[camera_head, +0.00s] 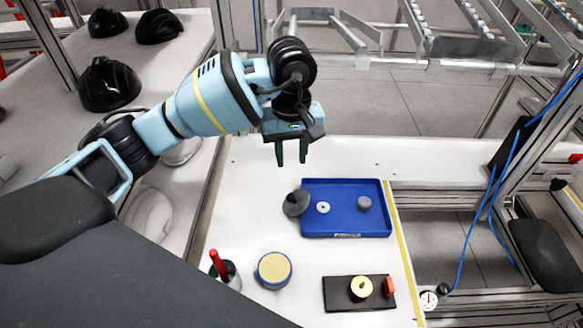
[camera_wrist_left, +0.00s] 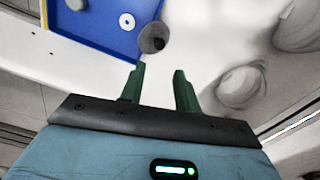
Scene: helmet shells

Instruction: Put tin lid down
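My left gripper (camera_head: 291,163) is open, its two green fingers pointing down above the white table behind the blue tray. In the left wrist view my left gripper (camera_wrist_left: 159,78) has nothing between its fingers. A round grey piece (camera_head: 296,203) with a darker middle sits against the tray's left edge; it also shows beyond the fingertips in the wrist view (camera_wrist_left: 147,31). I cannot tell whether it is the tin lid. A round tin (camera_head: 274,269) with a blue side and pale yellow top stands at the front. I cannot tell whether that top is a lid. My right gripper is not in view.
The blue tray (camera_head: 345,231) holds a white ring (camera_head: 323,207) and a grey cylinder (camera_head: 364,203). A red-topped bottle (camera_head: 218,264) stands front left. A black plate (camera_head: 338,294) bears a yellow round piece and a red piece. Black helmet shells (camera_head: 108,84) lie on the left table.

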